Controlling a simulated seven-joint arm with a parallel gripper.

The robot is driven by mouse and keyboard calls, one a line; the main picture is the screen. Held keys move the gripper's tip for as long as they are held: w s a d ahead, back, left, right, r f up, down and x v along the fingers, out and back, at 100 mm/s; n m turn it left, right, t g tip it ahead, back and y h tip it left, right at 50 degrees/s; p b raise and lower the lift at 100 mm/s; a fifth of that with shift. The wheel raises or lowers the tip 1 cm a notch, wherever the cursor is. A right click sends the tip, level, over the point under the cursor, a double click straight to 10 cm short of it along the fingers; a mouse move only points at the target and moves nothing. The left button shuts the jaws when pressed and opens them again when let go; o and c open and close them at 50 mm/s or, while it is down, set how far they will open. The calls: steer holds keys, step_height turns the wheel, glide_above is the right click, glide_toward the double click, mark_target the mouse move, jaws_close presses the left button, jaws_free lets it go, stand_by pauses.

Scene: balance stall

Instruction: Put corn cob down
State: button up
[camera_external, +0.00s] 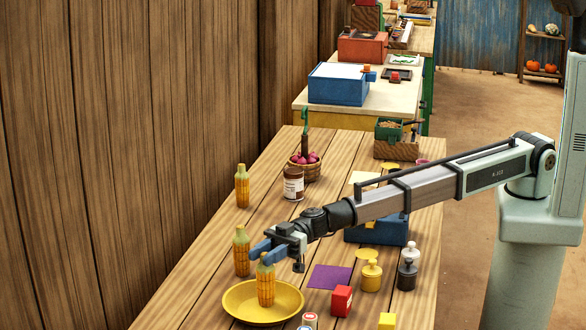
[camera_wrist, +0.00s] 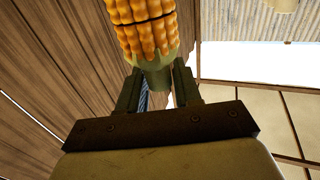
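A corn cob (camera_external: 265,287), yellow with a green end, stands upright over the yellow plate (camera_external: 232,303) near the table's front. I cannot tell whether its lower end touches the plate. Two similar cobs (camera_external: 242,257) and (camera_external: 242,188) stand upright on the table, to the left and farther back.
A purple square (camera_external: 330,277), a red block (camera_external: 342,301) and several weights (camera_external: 371,276) sit right of the plate. Behind are a brown jar (camera_external: 293,185), a basket of onions (camera_external: 304,170) and a blue box (camera_external: 378,231). A wooden wall (camera_external: 120,150) borders the left.

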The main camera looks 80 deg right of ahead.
steer(key=o, duration=0.3)
steer(key=shift+r, duration=0.15)
steer(key=shift+s+d, duration=0.1)
steer(key=v, duration=1.1)
steer(key=shift+d, duration=0.35)
steer(key=shift+s, duration=0.1)
